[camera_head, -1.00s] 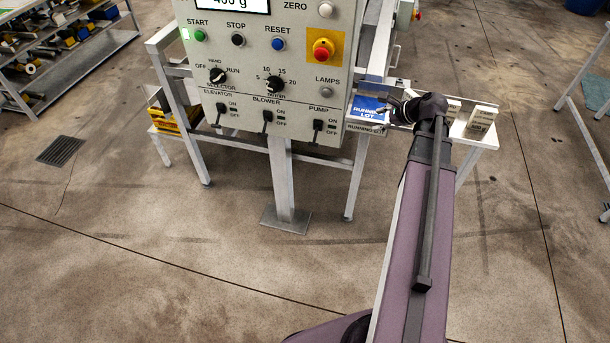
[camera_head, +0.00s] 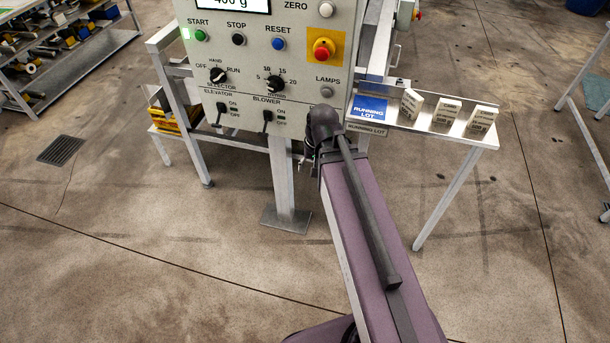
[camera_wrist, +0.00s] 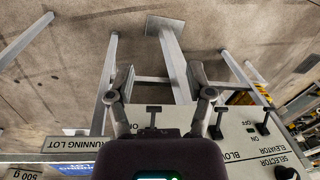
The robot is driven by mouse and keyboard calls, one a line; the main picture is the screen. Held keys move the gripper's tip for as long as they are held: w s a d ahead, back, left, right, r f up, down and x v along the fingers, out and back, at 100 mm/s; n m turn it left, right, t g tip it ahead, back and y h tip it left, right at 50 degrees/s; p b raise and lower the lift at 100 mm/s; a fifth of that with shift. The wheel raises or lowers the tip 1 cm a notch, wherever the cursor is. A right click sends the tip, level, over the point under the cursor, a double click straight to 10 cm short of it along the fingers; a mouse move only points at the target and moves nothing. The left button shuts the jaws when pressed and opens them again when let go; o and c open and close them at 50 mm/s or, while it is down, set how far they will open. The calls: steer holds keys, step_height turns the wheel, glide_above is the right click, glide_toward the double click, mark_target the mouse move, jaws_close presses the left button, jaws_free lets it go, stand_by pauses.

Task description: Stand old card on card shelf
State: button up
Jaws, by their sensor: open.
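The card shelf (camera_head: 400,123) is a pale metal ledge right of the control panel. I cannot tell which is the old card. My gripper (camera_wrist: 160,88) is open in the wrist view, with nothing held between its fingers. In the head view it is mostly hidden by my arm, at the panel's lower right edge, left of the shelf and apart from the cards.
Floor in front is clear.

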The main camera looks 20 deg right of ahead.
steer(key=s+a+n, duration=0.1)
steer(key=s+a+n+h, duration=0.1)
steer(key=n, duration=0.1)
steer(key=shift+s+a+g, duration=0.1)
steer(key=shift+a+g, duration=0.2)
